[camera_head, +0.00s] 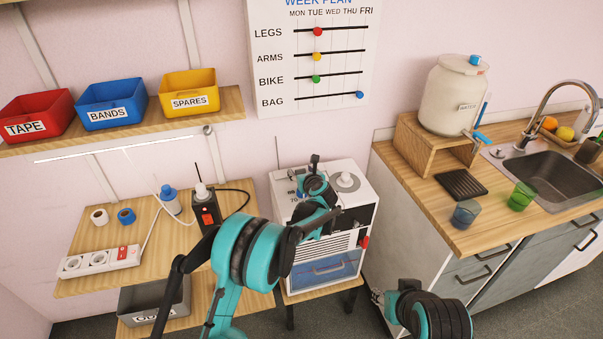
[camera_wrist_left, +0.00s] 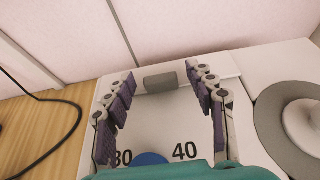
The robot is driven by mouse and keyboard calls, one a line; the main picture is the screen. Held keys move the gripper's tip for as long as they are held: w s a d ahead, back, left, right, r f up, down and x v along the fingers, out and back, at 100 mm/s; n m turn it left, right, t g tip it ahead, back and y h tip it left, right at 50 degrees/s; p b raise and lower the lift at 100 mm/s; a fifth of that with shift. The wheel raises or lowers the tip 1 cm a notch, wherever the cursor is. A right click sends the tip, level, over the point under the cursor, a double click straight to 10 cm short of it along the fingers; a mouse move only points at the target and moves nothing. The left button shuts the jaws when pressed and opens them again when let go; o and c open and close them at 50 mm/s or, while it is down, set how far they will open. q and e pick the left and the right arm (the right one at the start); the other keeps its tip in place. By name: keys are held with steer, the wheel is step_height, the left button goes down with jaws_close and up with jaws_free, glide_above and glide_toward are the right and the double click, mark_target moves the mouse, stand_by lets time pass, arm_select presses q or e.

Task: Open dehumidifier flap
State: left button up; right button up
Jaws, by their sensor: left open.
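The white dehumidifier (camera_head: 350,205) stands on a low wooden stand below the wall chart. A round white knob sits on its top, with a blue panel (camera_head: 325,269) low on its front and a red part at its right side. My left gripper (camera_head: 314,166) is over the left part of the top. In the left wrist view my left gripper (camera_wrist_left: 165,100) is open and empty. A grey tab (camera_wrist_left: 160,82) shows between its fingertips at the far edge of the white panel. Whether they touch is unclear.
A wooden table (camera_head: 95,270) at left holds a power strip (camera_head: 100,261), tape rolls and a black device (camera_head: 206,213) with a cable. A counter with a sink (camera_head: 548,170) and water jar (camera_head: 455,95) stands at right. Bins line the shelf above.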

arm_select(q)
steer(key=c, duration=1.2)
steer(key=shift+o, duration=0.2)
steer(key=shift+r, duration=0.1)
steer(key=shift+w+r+g+p, duration=0.15)
steer(key=shift+r+g+p, duration=0.4)
steer(key=shift+p, duration=0.45)
steer(key=g+p, duration=0.1)
steer(key=r+g+h+p, duration=0.1)
steer(key=shift+w+a+p, duration=0.2)
steer(key=shift+w+p, duration=0.1)
steer(key=shift+w, duration=0.1)
steer(key=g+p, duration=0.1)
steer(key=w+g+p, duration=0.1)
steer(key=shift+a+r+g+h+p, duration=0.15)
steer(key=shift+r+g+h+p, duration=0.1)
steer(key=shift+r+h+p, duration=0.15)
steer(key=shift+w+g+p, duration=0.3)
steer(key=shift+g+p, duration=0.25)
steer(key=shift+g, duration=0.05)
steer(key=shift+a, duration=0.1)
